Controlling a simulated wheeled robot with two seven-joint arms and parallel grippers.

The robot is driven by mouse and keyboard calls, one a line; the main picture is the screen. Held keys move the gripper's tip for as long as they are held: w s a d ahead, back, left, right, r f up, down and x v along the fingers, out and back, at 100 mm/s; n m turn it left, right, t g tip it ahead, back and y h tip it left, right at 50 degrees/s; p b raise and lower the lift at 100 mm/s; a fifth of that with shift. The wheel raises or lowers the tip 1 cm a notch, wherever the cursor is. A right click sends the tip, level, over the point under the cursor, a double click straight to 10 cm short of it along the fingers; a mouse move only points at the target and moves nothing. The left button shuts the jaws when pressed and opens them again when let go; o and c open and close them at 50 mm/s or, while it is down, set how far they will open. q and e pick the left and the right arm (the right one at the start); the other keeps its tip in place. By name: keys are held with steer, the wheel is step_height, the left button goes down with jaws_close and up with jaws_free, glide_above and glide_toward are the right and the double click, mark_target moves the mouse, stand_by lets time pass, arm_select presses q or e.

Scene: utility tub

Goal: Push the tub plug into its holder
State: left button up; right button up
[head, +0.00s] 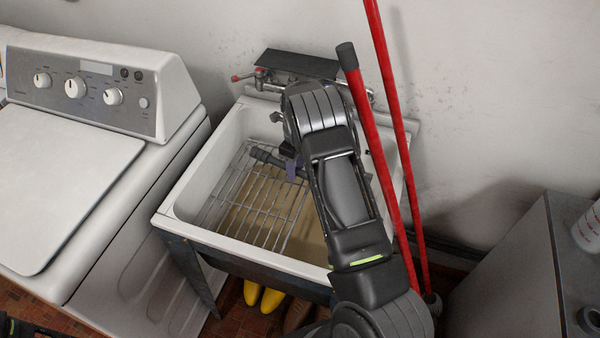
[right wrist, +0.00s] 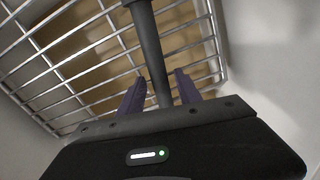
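A dark grey rod (head: 268,157) with a thicker end lies across the utility tub (head: 188,196), above its wire rack. I cannot tell whether it is the tub plug or part of it. My right gripper (head: 293,168) reaches down into the tub over this rod. In the right wrist view, the gripper's purple fingers (right wrist: 160,80) stand on either side of the rod (right wrist: 150,45), with narrow gaps visible. The gripper looks open. The plug's holder cannot be made out; my right arm hides part of the tub.
The wire rack (head: 245,205) covers the tub floor. A tap (head: 265,78) is on the back wall. Red-handled poles (head: 384,150) lean close to my right arm. A washing machine (head: 60,180) stands left and a grey cabinet (head: 515,260) right.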

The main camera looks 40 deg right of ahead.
jaws_close()
stand_by(0.7)
step_height(320, 180, up, 10)
steer(key=b, duration=0.1)
stand_by(0.3)
stand_by(0.5)
